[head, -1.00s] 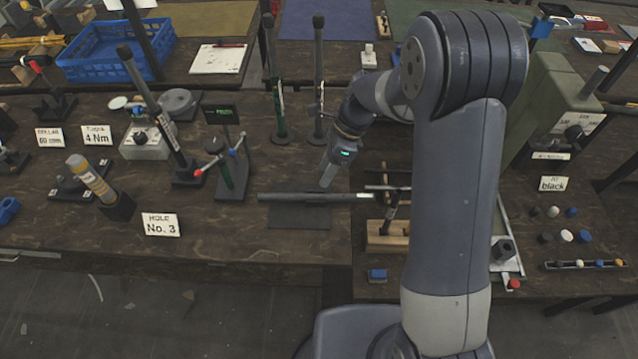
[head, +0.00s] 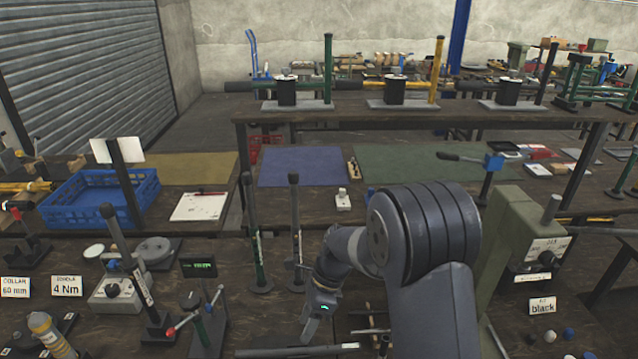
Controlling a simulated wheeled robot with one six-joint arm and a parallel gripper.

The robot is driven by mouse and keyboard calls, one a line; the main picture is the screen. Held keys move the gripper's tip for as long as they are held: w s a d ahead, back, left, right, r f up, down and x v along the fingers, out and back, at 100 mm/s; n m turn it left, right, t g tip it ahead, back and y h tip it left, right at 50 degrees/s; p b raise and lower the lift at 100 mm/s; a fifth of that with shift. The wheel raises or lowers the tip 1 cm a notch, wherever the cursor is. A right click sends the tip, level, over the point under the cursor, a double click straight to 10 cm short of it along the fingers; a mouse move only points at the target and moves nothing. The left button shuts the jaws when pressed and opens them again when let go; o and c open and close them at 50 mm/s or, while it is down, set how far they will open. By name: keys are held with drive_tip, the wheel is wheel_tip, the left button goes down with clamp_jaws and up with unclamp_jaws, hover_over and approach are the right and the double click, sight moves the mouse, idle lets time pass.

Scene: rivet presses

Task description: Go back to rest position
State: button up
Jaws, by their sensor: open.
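My gripper (head: 308,330) hangs at the end of my bent arm, over the front bench in the lower middle of the head view. It is open, and I see nothing held in it. A dark horizontal bar (head: 290,351) lies just below the gripper at the bottom edge of the picture. I cannot tell the exact gap between them. My arm hides part of the bench to the right of the gripper.
Two upright dark posts (head: 295,225) stand close behind my gripper. A tall lever (head: 125,255) and a stand with a green display (head: 198,268) are to the left. A green press body (head: 505,240) stands right of my arm. A raised shelf (head: 420,108) holds several presses behind.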

drive_tip(key=x, duration=0.6)
drive_tip(key=shift+s+a+f, duration=0.1)
drive_tip(key=shift+f, duration=0.2)
